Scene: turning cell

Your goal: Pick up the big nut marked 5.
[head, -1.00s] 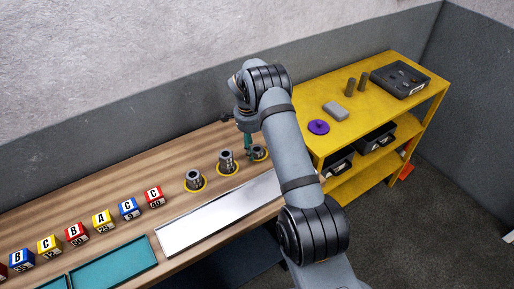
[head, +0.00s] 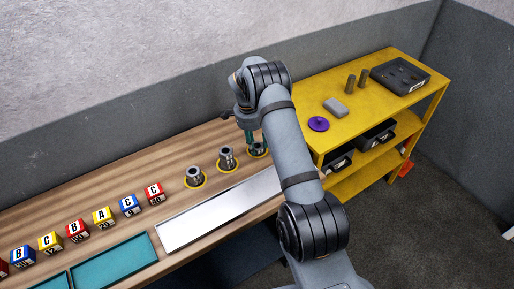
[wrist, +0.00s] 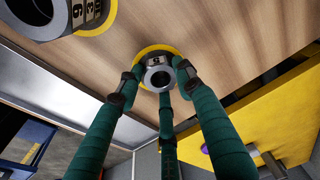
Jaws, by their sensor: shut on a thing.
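The big nut marked 5 (wrist: 157,72) is a grey metal ring nut with a dark central hole. It stands over a yellow ring on the wooden bench. My gripper (wrist: 160,82) has green fingers, and they are closed around this nut in the wrist view. In the head view the nut (head: 257,149) is at the right end of a row, partly hidden by my arm. I cannot tell whether it is clear of the bench.
Two other metal nuts stand on yellow rings to the left, a middle one (head: 227,156) and a left one (head: 194,175). A shiny metal plate (head: 220,211) lies in front. Lettered blocks (head: 103,217) line the bench at left. A yellow shelf (head: 365,105) stands at right.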

